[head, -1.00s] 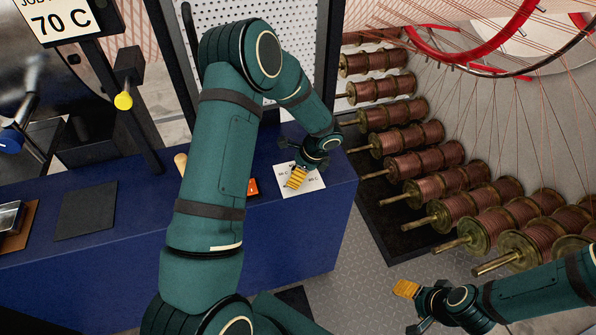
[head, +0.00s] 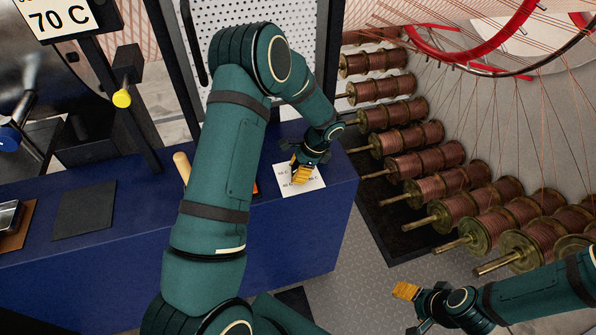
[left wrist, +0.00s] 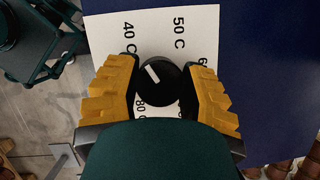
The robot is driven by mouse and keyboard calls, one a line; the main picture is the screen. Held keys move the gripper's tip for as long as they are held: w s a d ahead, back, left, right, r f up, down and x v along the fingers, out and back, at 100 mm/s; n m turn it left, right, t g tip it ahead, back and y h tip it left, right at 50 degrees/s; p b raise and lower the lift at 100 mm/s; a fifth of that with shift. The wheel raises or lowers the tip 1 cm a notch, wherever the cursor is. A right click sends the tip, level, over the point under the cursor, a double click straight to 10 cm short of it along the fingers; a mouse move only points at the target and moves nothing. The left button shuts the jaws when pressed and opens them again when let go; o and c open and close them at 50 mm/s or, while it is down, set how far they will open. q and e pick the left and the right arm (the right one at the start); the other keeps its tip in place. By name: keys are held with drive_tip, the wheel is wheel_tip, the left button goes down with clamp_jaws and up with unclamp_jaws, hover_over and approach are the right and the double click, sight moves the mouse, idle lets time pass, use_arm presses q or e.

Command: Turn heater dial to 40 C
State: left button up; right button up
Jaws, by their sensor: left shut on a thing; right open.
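The black heater dial (left wrist: 157,81) sits on a white card (left wrist: 184,20) with printed temperatures in the left wrist view. Its white mark points to the upper left, roughly toward the 40 C label (left wrist: 128,37). The 50 C label (left wrist: 179,33) is at upper right; 80 C is below, partly hidden. My left gripper (left wrist: 162,88) is shut on the dial, a yellow pad on each side. In the head view, my left gripper (head: 303,172) covers the dial on the card (head: 312,186). My right gripper (head: 411,309) is open and empty at lower right.
The card lies on a blue bench (head: 295,240). A sign (head: 52,22) at upper left reads 70 C. A wooden handle (head: 182,167) is beside my left arm. Racks of copper-wire spools (head: 440,185) stand right of the bench.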

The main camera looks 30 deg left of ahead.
use_arm(q)
drive_tip(key=shift+f+n, duration=0.1)
drive_tip(key=shift+n, duration=0.2)
drive_tip(key=o, duration=1.2)
drive_tip(key=shift+v, duration=3.75)
drive_tip(key=shift+a, duration=0.1)
